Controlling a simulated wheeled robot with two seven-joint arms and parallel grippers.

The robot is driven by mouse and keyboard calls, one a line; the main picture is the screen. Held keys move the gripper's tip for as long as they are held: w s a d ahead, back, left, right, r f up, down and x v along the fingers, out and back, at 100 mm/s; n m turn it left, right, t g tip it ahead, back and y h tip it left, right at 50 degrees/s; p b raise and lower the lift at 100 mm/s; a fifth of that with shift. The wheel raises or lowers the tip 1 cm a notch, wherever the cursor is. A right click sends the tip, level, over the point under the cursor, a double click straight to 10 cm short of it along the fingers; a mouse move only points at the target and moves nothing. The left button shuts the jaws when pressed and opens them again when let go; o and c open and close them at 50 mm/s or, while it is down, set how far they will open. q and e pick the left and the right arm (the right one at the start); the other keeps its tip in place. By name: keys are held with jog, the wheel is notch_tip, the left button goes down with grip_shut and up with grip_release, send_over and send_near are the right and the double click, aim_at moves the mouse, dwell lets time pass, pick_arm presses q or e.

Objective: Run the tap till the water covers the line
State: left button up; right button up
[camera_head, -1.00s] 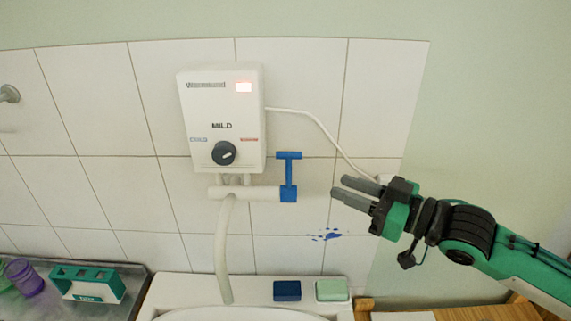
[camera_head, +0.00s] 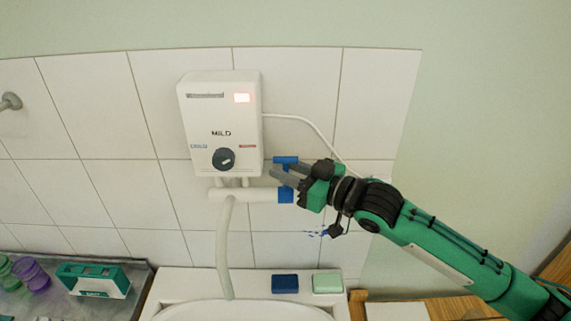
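The white water heater (camera_head: 218,110) hangs on the tiled wall, with a lit red panel, the word MILD and a dark round knob (camera_head: 223,159). Below it a white pipe carries the blue tap (camera_head: 286,196), whose T-shaped handle (camera_head: 285,160) stands upright. A pale spout (camera_head: 224,250) runs down to the white basin (camera_head: 240,308), seen only at its back edge. No water or line shows. My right gripper (camera_head: 276,172) is at the tap handle, its fingers apart and overlapping the handle's stem; contact is unclear. My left gripper is out of view.
A dark blue block (camera_head: 285,284) and a pale green block (camera_head: 327,284) lie on the basin's back ledge. A grey tray (camera_head: 60,307) at the left holds a teal box (camera_head: 93,281) and purple and green cups. A white cable runs from the heater behind my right gripper.

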jog(key=shift+w+a, duration=0.15)
jog(key=shift+a, duration=0.1)
jog(key=shift+c, duration=0.4)
grip_shut()
jog(key=shift+s+f+n+b, duration=0.25)
jog(key=shift+s+n+b, duration=0.15)
jog(key=shift+b, duration=0.35)
jog(key=shift+s+f+n+g+y+b, duration=0.25)
jog(key=shift+s+n+y+b, duration=0.6)
jog(key=shift+n+b, duration=0.9)
jog(key=shift+s+f+n+y+b, duration=0.5)
jog(key=shift+n+y+b, duration=0.6)
jog(key=shift+n+b, duration=0.65)
jog(key=shift+s+f+n+g+y+b, duration=0.2)
jog(key=shift+s+n+y+b, duration=0.7)
jog(key=shift+n+b, duration=0.85)
jog(key=shift+m+b, duration=0.3)
jog(key=shift+m, duration=0.05)
